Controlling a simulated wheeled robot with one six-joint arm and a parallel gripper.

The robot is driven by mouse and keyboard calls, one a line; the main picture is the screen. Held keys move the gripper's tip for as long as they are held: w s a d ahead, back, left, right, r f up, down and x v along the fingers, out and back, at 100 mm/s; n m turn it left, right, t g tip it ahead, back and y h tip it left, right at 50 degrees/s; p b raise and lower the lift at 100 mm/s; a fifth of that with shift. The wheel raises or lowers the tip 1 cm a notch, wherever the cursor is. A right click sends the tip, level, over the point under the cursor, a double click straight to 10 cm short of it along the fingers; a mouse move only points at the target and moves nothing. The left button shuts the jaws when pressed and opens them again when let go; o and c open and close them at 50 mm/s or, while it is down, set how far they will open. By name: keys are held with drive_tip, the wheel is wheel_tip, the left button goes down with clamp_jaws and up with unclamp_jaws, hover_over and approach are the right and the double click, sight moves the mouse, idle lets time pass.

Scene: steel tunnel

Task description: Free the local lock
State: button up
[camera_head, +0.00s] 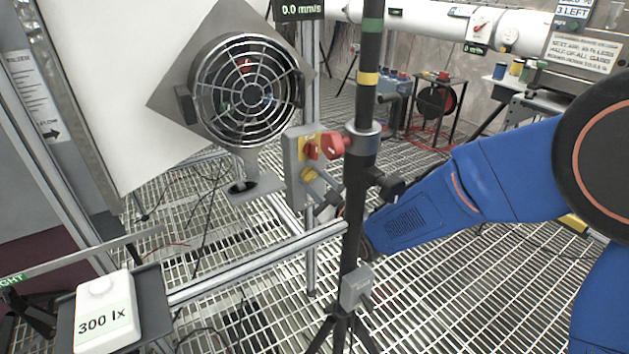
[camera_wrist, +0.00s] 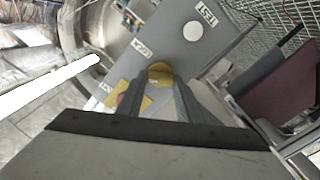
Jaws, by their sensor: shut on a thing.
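In the wrist view the box face (camera_wrist: 190,45) shows labels reading LOCK and TEST and a white round button (camera_wrist: 193,31). The yellow knob (camera_wrist: 160,70) by the LOCK label is between the fingertips of my gripper (camera_wrist: 158,86), which is shut on it. The knob's lower part is hidden by the fingers. In the head view the black pole partly hides my gripper.
The fan guard (camera_head: 247,88) is above left. Open grating floor lies around.

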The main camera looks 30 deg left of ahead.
drive_tip(key=n, duration=0.5)
drive_tip(key=shift+f+n, duration=0.1)
drive_tip(key=shift+n, duration=0.2)
drive_tip(key=n, duration=0.5)
drive_tip(key=shift+s+f+n, duration=0.1)
drive_tip(key=shift+n, duration=0.2)
drive_tip(key=o, duration=1.1)
drive_tip(key=v, duration=1.7)
drive_tip(key=shift+s+d, duration=0.1)
drive_tip(key=shift+d, duration=0.05)
